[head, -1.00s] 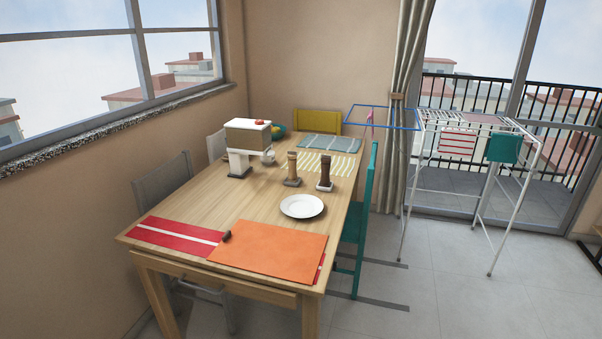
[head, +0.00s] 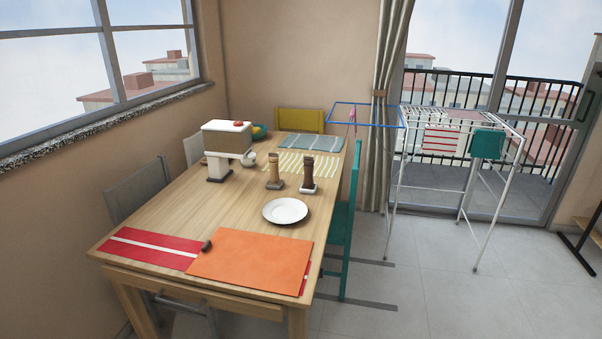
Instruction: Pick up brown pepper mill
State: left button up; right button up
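Two upright mills stand side by side on the wooden table, past its middle. The dark brown pepper mill (head: 308,173) is on the right and has a pale base. A lighter tan-brown mill (head: 275,170) stands just left of it, on a darker base. Both are behind the white plate (head: 285,211), with a small gap between them. Neither of my grippers is in view.
The wooden table (head: 180,207) holds a white-and-brown appliance (head: 228,143), an orange mat (head: 250,262), a red striped mat (head: 150,248) and a striped cloth (head: 300,163). A teal chair (head: 345,230) stands at its right side. A drying rack (head: 480,215) stands farther right, with open floor before it.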

aim_at(309, 183)
jog(key=i+l+u, duration=0.1)
jog(key=i+l, duration=0.4)
jog(key=l, duration=0.2)
jog(key=i+l+u, duration=0.15)
jog(key=i+l, duration=0.05)
jog(key=l, duration=0.1)
